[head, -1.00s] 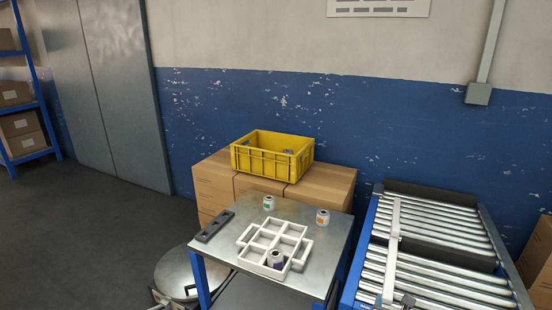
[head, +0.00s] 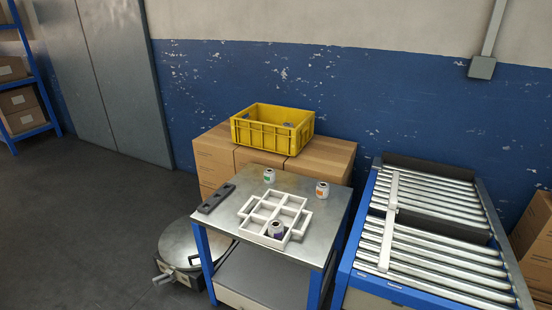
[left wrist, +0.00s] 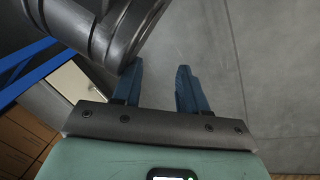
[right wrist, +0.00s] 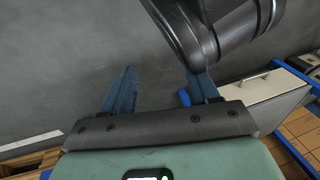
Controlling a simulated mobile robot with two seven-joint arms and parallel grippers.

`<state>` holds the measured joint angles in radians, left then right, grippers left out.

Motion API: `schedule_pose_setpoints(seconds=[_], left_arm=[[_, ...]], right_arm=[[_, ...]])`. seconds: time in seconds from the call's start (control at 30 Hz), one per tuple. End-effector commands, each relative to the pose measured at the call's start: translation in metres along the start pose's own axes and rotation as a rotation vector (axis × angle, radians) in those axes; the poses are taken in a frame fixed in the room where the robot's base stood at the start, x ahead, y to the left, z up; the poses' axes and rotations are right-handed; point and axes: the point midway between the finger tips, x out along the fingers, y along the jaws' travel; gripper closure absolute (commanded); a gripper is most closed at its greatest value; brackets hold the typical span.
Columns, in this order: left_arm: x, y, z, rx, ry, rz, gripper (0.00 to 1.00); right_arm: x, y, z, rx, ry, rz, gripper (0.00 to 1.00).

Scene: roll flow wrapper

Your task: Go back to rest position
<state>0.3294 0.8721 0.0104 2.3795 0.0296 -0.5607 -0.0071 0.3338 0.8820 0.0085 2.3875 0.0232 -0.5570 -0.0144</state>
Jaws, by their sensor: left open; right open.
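Neither gripper shows in the head view. In the left wrist view my left gripper (left wrist: 158,88) has its two blue fingers apart with nothing between them, over bare grey floor. In the right wrist view my right gripper (right wrist: 160,90) also has its blue fingers apart and empty, over grey floor. A dark part of the arm shows beside the fingers in each wrist view.
A green-labelled roll (head: 269,175), an orange-labelled roll (head: 322,190) and a dark holed bar (head: 216,197) are on the table. A yellow crate (head: 262,135) sits on cardboard boxes (head: 325,165) behind. A roller conveyor (head: 430,245) stands at right, a round-lidded unit (head: 180,243) at left.

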Motion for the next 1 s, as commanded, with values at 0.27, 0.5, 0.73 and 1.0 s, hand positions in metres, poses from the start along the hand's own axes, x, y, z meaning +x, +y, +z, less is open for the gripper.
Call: schedule_pose_setpoints(seconds=[0.27, 0.5, 0.73, 1.0], left_arm=[[-0.11, 0.031, 0.036, 0.021, -0.123, 0.019, 0.57], [-0.185, 0.056, 0.06, 0.041, -0.244, 0.029, 0.57], [-0.222, 0.07, 0.066, 0.052, -0.304, 0.034, 0.57], [-0.222, 0.07, 0.069, 0.053, -0.314, 0.034, 0.57]], right_arm=[[-0.111, -0.033, 0.03, -0.016, -0.103, -0.02, 0.4], [-0.185, -0.058, 0.055, -0.033, -0.224, -0.03, 0.4], [-0.221, -0.073, 0.061, -0.045, -0.282, -0.036, 0.4], [-0.222, -0.072, 0.065, -0.045, -0.292, -0.035, 0.4]])
